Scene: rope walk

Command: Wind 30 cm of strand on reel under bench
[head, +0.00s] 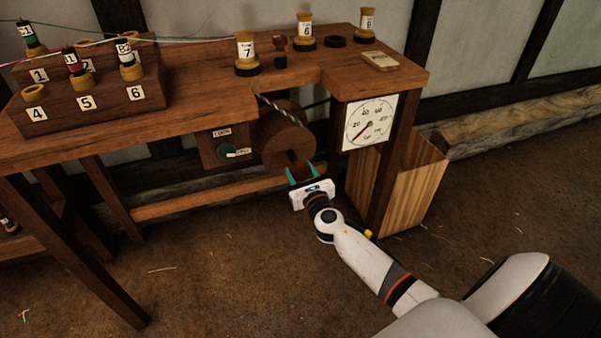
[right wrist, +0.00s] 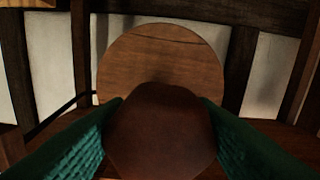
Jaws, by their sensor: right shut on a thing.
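The wooden reel (head: 281,139) hangs under the bench (head: 211,87) at its right part, and its round face also shows in the right wrist view (right wrist: 160,62). A twisted pale strand (head: 277,108) runs down from the bench top to the reel. My right gripper (head: 302,176) is shut on the reel's red-brown knob (right wrist: 160,130), with a green finger on each side of it. The knob sits low in front of the reel face. The dial (head: 370,122) right of the reel has its needle pointing to the lower left. My left gripper is out of view.
A tall wooden bin (head: 408,185) stands at the right leg. Numbered spools, including spool 7 (head: 246,55), and a numbered rack (head: 90,103) stand on the bench. The floor in front is clear.

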